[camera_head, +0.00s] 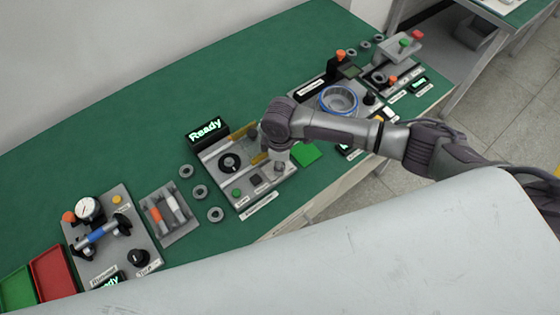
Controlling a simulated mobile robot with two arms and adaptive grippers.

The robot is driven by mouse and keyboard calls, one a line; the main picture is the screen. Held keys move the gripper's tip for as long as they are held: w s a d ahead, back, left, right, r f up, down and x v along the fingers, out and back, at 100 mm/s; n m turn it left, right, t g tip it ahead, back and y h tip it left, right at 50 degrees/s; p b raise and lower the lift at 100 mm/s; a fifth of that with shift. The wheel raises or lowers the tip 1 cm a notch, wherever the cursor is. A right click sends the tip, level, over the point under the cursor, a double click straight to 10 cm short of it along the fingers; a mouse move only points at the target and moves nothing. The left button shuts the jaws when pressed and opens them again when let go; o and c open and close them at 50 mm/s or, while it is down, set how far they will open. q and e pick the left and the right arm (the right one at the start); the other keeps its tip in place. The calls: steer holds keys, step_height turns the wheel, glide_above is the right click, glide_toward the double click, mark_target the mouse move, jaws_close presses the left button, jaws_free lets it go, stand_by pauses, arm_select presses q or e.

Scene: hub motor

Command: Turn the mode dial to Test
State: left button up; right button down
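Another black knob (139,257) is on the left station, and a dark knob (370,98) is on the right station. The labels are too small to read, so I cannot tell which is the mode dial. My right gripper (277,160) points down over the right part of the central station, right of its dial and apart from it. Its fingers are too small and partly hidden to judge. My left gripper is not in view.
A display (206,130) behind the central station reads "Ready". Several grey rings (200,191) lie left of it, beside a grey tray (169,239) with cylinders. A blue-rimmed ring (339,99) sits at the right station. The table's back is clear.

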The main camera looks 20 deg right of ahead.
steer(key=c, duration=0.8)
jaws_free()
steer(key=shift+r, duration=0.15)
step_height(320, 180, up, 12)
